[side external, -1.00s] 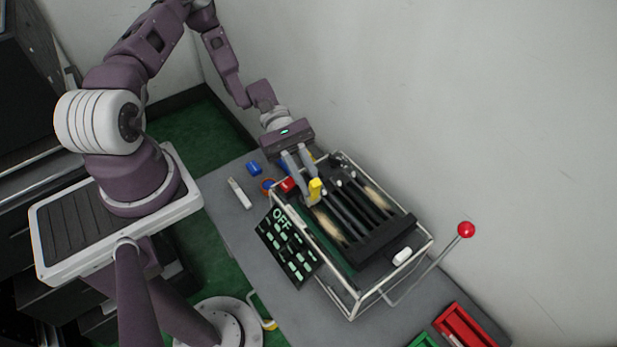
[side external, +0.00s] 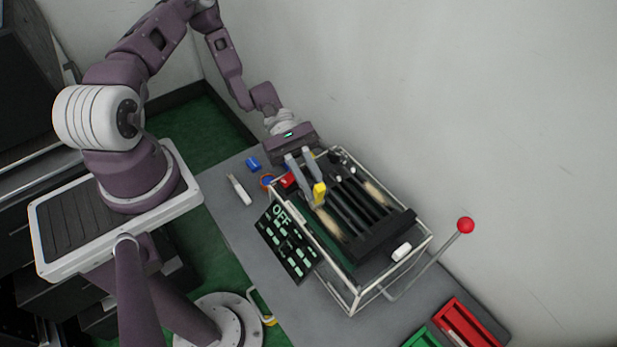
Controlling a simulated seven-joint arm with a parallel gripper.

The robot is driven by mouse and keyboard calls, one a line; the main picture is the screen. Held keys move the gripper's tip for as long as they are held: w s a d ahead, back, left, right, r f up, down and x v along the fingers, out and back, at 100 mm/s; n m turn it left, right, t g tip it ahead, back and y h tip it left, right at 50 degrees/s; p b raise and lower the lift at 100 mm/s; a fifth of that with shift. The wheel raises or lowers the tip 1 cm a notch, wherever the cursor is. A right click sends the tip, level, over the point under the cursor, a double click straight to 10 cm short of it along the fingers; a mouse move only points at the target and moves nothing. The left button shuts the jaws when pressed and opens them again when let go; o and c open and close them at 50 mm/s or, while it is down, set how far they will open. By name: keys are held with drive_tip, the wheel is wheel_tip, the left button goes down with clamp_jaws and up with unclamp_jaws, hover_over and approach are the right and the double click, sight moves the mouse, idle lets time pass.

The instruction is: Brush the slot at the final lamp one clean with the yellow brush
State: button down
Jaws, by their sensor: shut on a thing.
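My gripper (side external: 313,178) is shut on the yellow brush (side external: 319,194) and holds it upright over the near-left part of the slotted fixture (side external: 385,241). The fixture is dark, with several long parallel slots inside a white wire frame. The slot below the brush (side external: 331,222) has a pale, dusty-looking patch towards its lower end. Another slot (side external: 376,193) shows a similar pale patch. I cannot tell whether the bristles touch the slot. A dark panel (side external: 287,243) with "OFF" and several pale green marks leans at the frame's left side. I cannot tell which lamp is the final one.
A lever with a red ball (side external: 466,225) rises right of the frame. A white piece (side external: 402,251) sits at the fixture's lower right. Red (side external: 466,325) and green (side external: 424,339) trays stand at the front right. A blue block (side external: 253,163) and a white tool (side external: 240,190) lie on the table's left.

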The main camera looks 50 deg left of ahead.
drive_tip(key=shift+d+f, duration=0.15)
drive_tip(key=shift+d, duration=5.15)
drive_tip(key=shift+r, duration=0.45)
drive_tip(key=shift+f, duration=0.35)
drive_tip(key=shift+a+f, duration=0.1)
drive_tip(key=shift+a, duration=0.25)
drive_tip(key=shift+a+f, duration=0.15)
drive_tip(key=shift+a, duration=5.75)
